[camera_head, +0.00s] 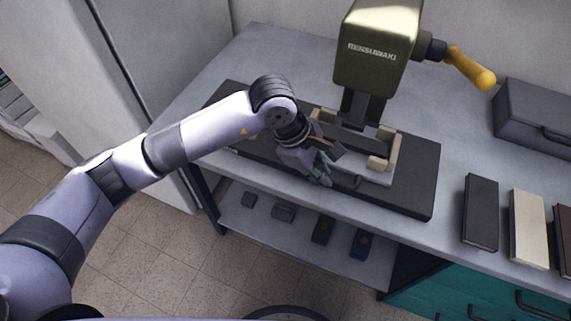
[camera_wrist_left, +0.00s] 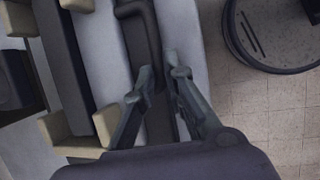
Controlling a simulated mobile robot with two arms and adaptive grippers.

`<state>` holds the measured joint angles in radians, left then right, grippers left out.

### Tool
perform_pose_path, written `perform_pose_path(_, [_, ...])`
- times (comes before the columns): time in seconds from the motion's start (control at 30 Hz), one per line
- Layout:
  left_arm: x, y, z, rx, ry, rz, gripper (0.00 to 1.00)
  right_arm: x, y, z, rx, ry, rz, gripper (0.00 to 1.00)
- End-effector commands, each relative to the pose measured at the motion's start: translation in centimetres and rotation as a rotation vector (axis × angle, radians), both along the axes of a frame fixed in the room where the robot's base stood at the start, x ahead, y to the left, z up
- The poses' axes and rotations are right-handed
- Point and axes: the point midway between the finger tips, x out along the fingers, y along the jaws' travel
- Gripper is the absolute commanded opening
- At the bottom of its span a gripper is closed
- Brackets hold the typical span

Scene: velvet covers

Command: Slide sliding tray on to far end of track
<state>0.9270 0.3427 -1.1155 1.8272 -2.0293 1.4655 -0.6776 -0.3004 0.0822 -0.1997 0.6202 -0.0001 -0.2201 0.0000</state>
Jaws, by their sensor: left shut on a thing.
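The sliding tray (camera_head: 376,179) is light grey with beige corner blocks, and it sits on the dark base track (camera_head: 412,192) under the olive press. In the left wrist view, the pale tray (camera_wrist_left: 100,60) lies left of a dark handle (camera_wrist_left: 140,22). My left gripper (camera_head: 323,176) reaches in from the left to the tray's front side. Its fingers (camera_wrist_left: 163,84) are shut on the dark handle, one on each side. The gripper and wrist hide part of the tray's left end. My right gripper is not in view.
The olive press (camera_head: 374,50) with a yellow-ended lever (camera_head: 468,68) stands over the track. Dark and cream books (camera_head: 481,212) and a grey case (camera_head: 536,115) lie at the right. Several small items rest on the lower shelf (camera_head: 290,240). The bench's back left is clear.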

Motion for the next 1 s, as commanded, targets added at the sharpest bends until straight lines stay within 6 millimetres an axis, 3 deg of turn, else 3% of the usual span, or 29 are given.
perform_pose_path(0.1, [-0.9, -2.3, -0.3, -0.002, 0.001, -0.006, 0.00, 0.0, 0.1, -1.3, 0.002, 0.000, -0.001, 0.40])
perform_pose_path(0.3, [-1.6, -4.3, -0.2, 0.000, 0.002, -0.002, 0.00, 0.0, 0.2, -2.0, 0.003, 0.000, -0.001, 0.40])
perform_pose_path(0.77, [-1.9, -4.8, -0.1, -0.002, 0.006, -0.003, 0.00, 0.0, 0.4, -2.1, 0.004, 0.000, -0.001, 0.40])
perform_pose_path(0.8, [-1.9, -4.8, -0.1, -0.002, 0.006, -0.003, 0.13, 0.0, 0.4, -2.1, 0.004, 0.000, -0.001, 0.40])
perform_pose_path(1.0, [-1.8, -4.8, 0.0, -0.002, 0.004, -0.002, 0.26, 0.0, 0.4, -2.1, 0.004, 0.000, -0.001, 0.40])
